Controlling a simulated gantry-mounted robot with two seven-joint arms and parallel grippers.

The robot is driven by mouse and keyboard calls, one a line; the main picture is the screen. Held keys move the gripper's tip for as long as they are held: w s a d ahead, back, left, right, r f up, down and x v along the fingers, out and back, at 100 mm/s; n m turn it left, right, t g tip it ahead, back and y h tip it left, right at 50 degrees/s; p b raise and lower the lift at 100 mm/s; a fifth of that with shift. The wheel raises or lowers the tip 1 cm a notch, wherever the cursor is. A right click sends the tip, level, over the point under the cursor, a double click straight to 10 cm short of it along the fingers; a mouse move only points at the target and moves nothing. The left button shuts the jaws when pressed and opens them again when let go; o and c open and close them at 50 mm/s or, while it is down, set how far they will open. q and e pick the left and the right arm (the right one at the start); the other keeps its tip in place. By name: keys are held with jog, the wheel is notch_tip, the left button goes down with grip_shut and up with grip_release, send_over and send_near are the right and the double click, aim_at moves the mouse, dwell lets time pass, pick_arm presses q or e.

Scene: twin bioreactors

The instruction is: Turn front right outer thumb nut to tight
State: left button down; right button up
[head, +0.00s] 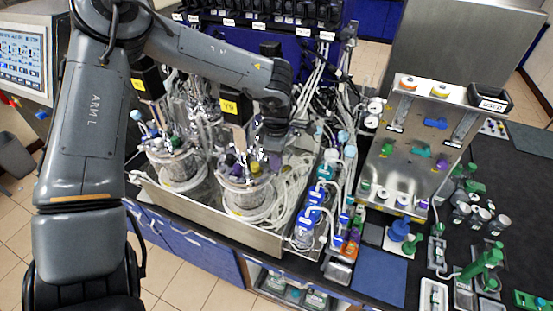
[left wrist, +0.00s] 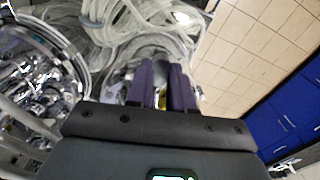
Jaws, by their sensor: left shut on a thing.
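Two glass bioreactor vessels with crowded metal head plates stand in a steel tray: the left one (head: 178,168) and the right one (head: 243,200). My left gripper (head: 274,160) reaches down at the right side of the right vessel's head plate. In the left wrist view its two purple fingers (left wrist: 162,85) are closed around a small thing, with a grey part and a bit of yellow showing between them. The fingers hide most of it, so I cannot tell the thumb nut's shape or how tight it is. My right gripper is in neither view.
Loose white tubing (left wrist: 150,25) crowds the gripper. Shiny metal fittings (left wrist: 35,80) stand close on its left. The steel tray's front wall (head: 205,220) runs below the vessels. Blue-capped bottles (head: 312,215) and a steel pump panel (head: 415,150) stand to the right.

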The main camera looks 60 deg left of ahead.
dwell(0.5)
pick_arm(q)
jog(key=c, duration=1)
grip_release()
jog(key=shift+r, duration=0.1)
notch_tip(320, 180, up, 11)
jog(key=b, duration=0.1)
